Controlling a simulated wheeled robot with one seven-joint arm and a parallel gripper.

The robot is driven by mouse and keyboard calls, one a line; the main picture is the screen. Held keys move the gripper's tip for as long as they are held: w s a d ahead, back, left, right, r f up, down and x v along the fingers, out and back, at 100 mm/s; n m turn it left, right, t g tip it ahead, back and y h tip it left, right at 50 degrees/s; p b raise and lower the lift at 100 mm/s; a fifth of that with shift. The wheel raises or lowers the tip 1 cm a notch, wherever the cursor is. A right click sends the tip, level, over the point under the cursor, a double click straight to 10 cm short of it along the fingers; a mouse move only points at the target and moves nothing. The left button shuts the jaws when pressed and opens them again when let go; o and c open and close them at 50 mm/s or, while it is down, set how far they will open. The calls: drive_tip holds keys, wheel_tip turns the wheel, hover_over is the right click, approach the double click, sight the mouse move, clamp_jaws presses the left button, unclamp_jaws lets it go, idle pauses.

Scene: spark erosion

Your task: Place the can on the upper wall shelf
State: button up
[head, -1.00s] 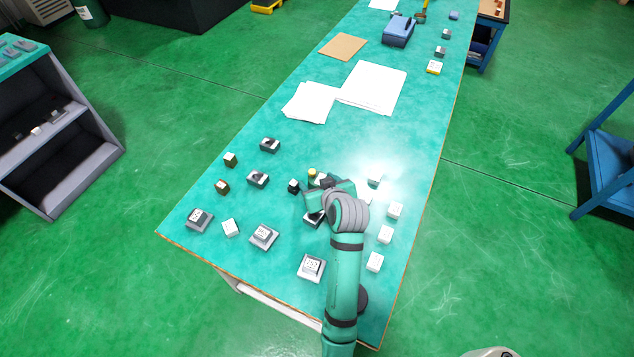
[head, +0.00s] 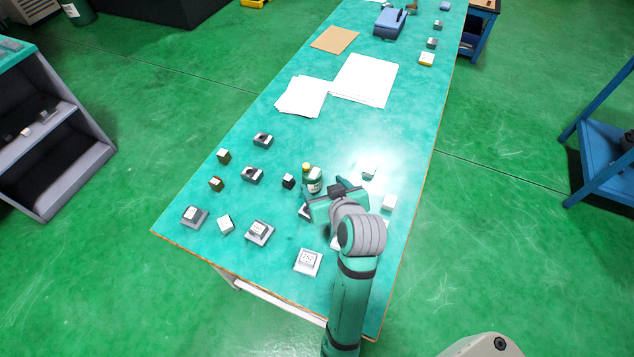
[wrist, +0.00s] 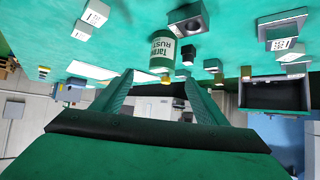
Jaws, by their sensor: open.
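The can (head: 313,183) is dark green with a pale label and a yellow top. It stands upright on the teal table (head: 250,205). In the wrist view the can (wrist: 163,52) shows its lettered label, and its yellow cap lies between the fingertips in the picture. My gripper (head: 328,198) is just on the near right side of the can; in the wrist view my gripper (wrist: 160,82) has its fingers spread wide with nothing held. Contact with the can is not visible. I cannot make out an upper wall shelf.
Several small blocks stand around the can, including a black one (head: 289,181) close by and a labelled one (head: 308,261) nearer. White papers (head: 365,80) lie farther up the table. A grey shelf unit (head: 60,135) stands at the left, and a blue trolley (head: 610,165) at the right.

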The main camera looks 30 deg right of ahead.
sight(314, 177)
drive_tip(key=w+f+h, duration=0.1)
drive_tip(key=f+m, duration=0.1)
drive_tip(key=w+f+m+t+h, duration=0.1)
drive_tip(key=shift+w+a+h, duration=0.25)
drive_tip(key=shift+w+h, duration=0.05)
drive_tip(key=shift+w+a+f+m+h, duration=0.15)
drive_tip(key=shift+w+a+m+h, duration=0.1)
drive_tip(key=shift+m+h, duration=0.2)
drive_tip(key=shift+w+t, duration=0.15)
drive_tip(key=shift+t, duration=0.15)
drive_tip(key=shift+h, duration=0.25)
drive_tip(key=x, duration=0.5)
drive_tip(key=shift+a+f+x, duration=0.1)
drive_tip(key=shift+x, duration=0.85)
drive_tip(key=shift+a+f+x, duration=0.1)
drive_tip(key=shift+x, duration=0.85)
drive_tip(key=shift+a+f+x, duration=0.1)
drive_tip(key=shift+a+x, duration=0.05)
drive_tip(key=shift+x, duration=0.8)
drive_tip(key=shift+c, duration=0.7)
drive_tip(key=c, duration=1.3)
drive_tip(key=shift+r, duration=0.15)
